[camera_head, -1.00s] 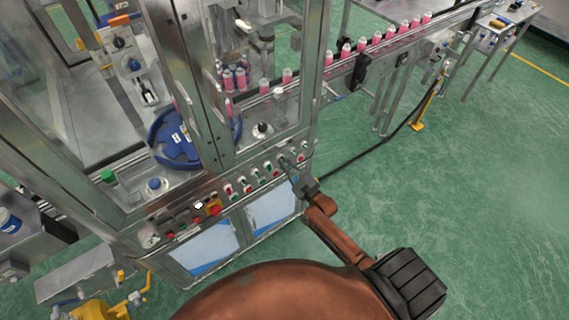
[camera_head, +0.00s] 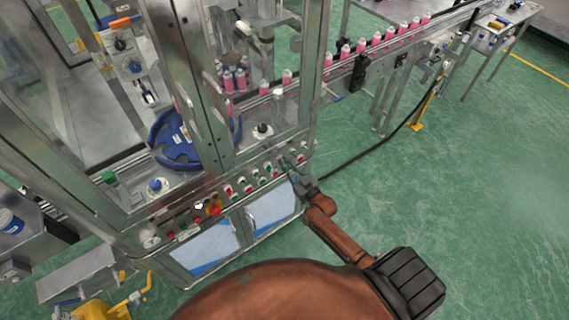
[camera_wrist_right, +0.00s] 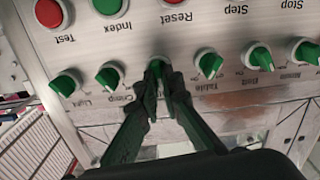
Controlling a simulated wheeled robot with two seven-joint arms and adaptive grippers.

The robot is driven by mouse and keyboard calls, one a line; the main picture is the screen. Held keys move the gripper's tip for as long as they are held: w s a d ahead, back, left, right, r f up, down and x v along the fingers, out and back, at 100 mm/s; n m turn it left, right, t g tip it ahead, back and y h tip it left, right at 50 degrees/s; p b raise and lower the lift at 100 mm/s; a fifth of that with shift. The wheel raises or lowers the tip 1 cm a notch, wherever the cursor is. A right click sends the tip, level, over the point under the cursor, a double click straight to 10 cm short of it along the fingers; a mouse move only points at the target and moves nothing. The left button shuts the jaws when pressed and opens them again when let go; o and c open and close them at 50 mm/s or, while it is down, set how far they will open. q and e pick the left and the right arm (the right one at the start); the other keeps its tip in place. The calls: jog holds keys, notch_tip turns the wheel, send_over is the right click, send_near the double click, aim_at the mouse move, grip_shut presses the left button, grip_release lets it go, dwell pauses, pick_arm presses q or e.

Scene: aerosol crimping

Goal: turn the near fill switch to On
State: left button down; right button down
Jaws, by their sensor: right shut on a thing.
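The control panel (camera_head: 240,190) runs along the front of the steel machine. In the right wrist view it appears upside down, with a row of green switches. My right gripper (camera_wrist_right: 165,82) is shut on one green switch (camera_wrist_right: 157,66), between the switches labelled Crimp (camera_wrist_right: 109,75) and Table (camera_wrist_right: 208,63). The fingers cover most of that switch and its label, so I cannot read its name or exact setting. In the head view my right gripper (camera_head: 291,168) is at the right part of the panel. My left gripper is not in view.
Neighbouring switches stand close on both sides of the fingers. A red Test button (camera_wrist_right: 49,13) and a green Index button (camera_wrist_right: 107,5) are in the adjoining row. A conveyor (camera_head: 400,45) with pink cans leaves the machine at upper right. The green floor at right is clear.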

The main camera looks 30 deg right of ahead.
jog(key=shift+d+m, duration=0.15)
jog(key=shift+m, duration=1.65)
jog(key=shift+d+m, duration=0.1)
jog(key=shift+m, duration=1.7)
jog(key=c, duration=2.1)
grip_release()
